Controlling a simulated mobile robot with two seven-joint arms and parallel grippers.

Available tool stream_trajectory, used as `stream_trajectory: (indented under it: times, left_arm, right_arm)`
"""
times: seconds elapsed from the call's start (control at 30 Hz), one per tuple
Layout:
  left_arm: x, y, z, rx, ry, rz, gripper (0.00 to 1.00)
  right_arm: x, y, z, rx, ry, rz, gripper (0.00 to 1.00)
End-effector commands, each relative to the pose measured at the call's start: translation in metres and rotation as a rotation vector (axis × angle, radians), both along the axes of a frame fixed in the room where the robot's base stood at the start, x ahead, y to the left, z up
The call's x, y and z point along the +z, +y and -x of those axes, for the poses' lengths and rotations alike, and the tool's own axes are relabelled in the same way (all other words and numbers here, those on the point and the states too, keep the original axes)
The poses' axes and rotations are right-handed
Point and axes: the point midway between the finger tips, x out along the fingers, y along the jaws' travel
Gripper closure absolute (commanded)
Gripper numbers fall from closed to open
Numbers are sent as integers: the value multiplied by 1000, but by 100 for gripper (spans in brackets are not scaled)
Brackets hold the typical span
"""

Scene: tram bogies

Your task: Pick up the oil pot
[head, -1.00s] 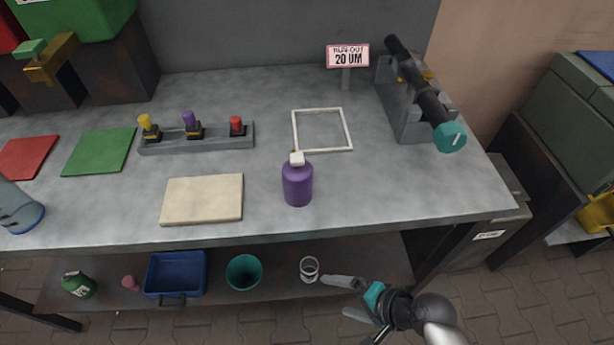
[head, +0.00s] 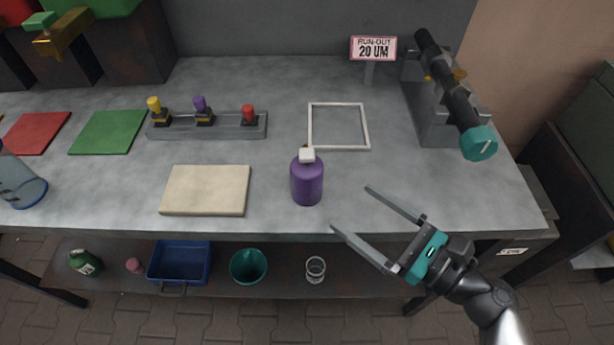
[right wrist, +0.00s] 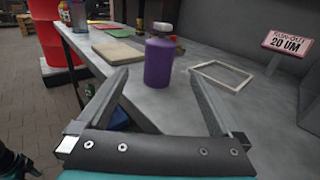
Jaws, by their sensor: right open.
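The oil pot is most likely the purple bottle (head: 307,183) with a white cap, standing upright near the front middle of the bench. It also shows in the right wrist view (right wrist: 159,62), ahead and between the two fingers. My right gripper (head: 349,208) is open and empty, to the right of the bottle at the bench's front edge, apart from it. In the right wrist view its fingers (right wrist: 152,85) are spread wide. My left gripper is not in view.
Left of the bottle lies a beige board (head: 206,190). Behind stand a rack of small coloured-top tools (head: 230,132) and a white square outline (head: 367,128). A shaft on a stand (head: 440,118) is at the back right. The lower shelf holds a blue bin (head: 181,262) and a teal funnel (head: 248,266).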

Motion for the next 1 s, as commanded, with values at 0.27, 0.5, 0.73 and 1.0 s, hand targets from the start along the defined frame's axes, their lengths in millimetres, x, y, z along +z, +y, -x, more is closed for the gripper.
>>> stream_trajectory:
  times: [0.27,0.5,0.73,1.0]
  left_arm:
    - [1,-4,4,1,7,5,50]
    - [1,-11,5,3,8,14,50]
    - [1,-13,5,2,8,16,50]
    - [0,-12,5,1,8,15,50]
  right_arm:
    - [3,25,-27,-9,10,-31,0]
    - [3,59,-58,-9,11,-28,0]
    - [2,73,-70,-8,13,-26,0]
    - [6,102,-92,-8,11,-28,0]
